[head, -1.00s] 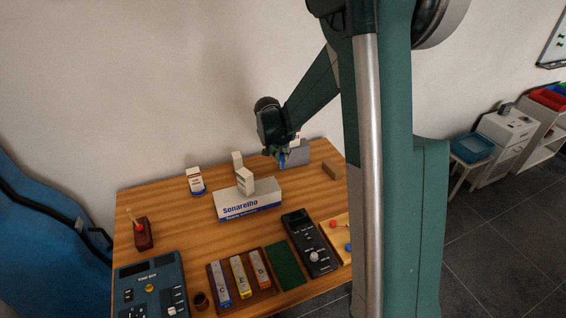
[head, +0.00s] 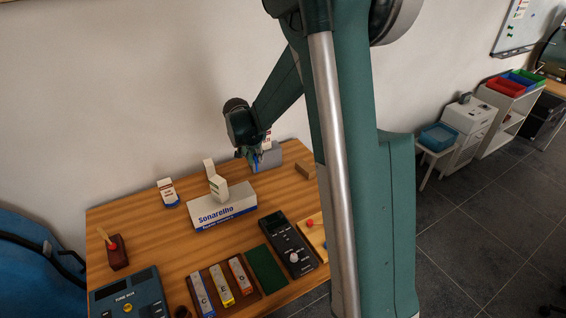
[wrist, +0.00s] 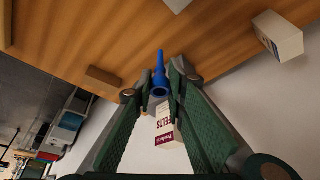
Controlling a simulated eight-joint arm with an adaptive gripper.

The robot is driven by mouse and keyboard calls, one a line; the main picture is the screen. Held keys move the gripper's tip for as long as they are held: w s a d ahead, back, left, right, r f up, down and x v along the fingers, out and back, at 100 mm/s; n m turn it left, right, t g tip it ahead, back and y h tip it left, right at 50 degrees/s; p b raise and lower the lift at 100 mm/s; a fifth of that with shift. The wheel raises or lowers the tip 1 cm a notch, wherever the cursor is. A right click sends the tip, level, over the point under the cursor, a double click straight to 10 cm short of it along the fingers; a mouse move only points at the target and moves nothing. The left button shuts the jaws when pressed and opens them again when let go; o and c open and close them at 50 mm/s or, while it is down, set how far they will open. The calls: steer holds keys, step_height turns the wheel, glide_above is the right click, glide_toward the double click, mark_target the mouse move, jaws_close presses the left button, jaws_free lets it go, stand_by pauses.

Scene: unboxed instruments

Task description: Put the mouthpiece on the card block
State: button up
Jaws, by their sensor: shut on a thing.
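The blue mouthpiece (wrist: 159,76) is between the fingertips of my gripper (wrist: 158,90) in the wrist view, its narrow end pointing away from the palm. In the head view the mouthpiece (head: 256,161) is a small blue spot under my gripper (head: 253,155), near the back of the table. The gripper is shut on it. A plain brown block (head: 303,170), possibly the card block, sits on the table to the right. It also shows in the wrist view (wrist: 103,79), left of the gripper and apart from it.
A white box with red lettering (wrist: 167,130) stands behind the gripper. A grey block (head: 270,157) is close beside it. The Sonarelho box (head: 222,208), with a white carton (head: 218,189) on top, lies left. Several instruments fill the front. Bare wood lies around the brown block.

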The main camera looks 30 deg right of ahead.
step_height(320, 180, up, 4)
steer(key=p, duration=0.3)
glide_above(305, 166)
steer(key=shift+s+d+r+n, duration=0.1)
steer(key=shift+r+n, duration=0.1)
steer(key=shift+n, duration=0.1)
step_height(305, 166, down, 6)
stand_by(0.4)
steer(key=shift+f, duration=0.15)
steer(key=shift+f, duration=1.85)
steer(key=shift+f+b, duration=0.15)
steer(key=shift+b, duration=0.15)
steer(key=o, duration=0.8)
steer(key=shift+c, duration=0.2)
steer(key=shift+r, duration=0.2)
